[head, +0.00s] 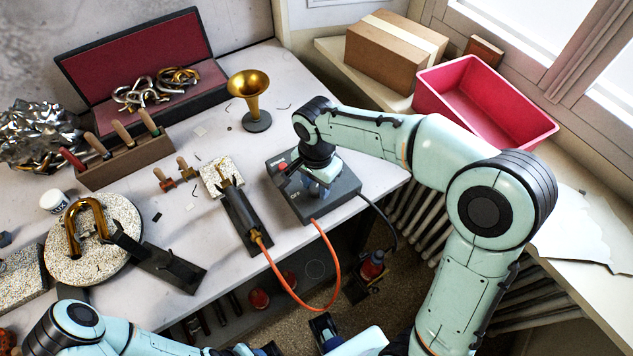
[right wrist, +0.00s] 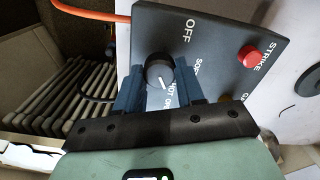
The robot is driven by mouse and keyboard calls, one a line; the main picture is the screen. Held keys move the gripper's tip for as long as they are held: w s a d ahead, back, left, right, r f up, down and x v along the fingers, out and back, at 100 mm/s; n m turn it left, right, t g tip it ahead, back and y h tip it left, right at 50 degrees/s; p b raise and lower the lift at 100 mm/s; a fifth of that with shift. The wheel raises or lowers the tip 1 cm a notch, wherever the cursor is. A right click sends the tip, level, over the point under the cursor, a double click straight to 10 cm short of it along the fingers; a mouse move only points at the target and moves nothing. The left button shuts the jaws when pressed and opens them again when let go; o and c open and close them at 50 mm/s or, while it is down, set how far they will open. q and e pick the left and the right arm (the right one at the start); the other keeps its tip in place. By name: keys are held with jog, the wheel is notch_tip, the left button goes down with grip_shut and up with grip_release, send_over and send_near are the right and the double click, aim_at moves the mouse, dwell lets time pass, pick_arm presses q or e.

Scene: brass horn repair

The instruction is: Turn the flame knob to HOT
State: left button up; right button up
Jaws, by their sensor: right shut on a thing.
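The control box (head: 335,203) is dark grey with a red button and stands at the table's right front edge. In the right wrist view its sloped panel (right wrist: 215,50) carries the words OFF, SOFT and HOT, and STRIKE by the red button (right wrist: 248,55). The black flame knob (right wrist: 158,70) has a white mark at a slant near HOT; I cannot tell exactly where it points. My right gripper (head: 318,188) is shut on the knob, one blue finger on each side (right wrist: 160,88). My left gripper (head: 325,332) is partly in view at the bottom; its jaws are unclear.
An orange hose (head: 285,285) runs from the box to a torch in a dark stand (head: 242,222). A brass bell (head: 250,90) stands behind the box. A round stone-like plate (head: 112,252) lies at left. A pink bin (head: 485,100) and cardboard box (head: 390,60) sit on the sill.

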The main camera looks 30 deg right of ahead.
aim_at(316, 187)
jog(key=o, duration=1)
jog(key=shift+o, duration=0.2)
jog(key=shift+r, duration=0.1)
notch_tip(316, 187, up, 13)
jog(key=p, duration=0.2)
jog(key=shift+r, duration=0.15)
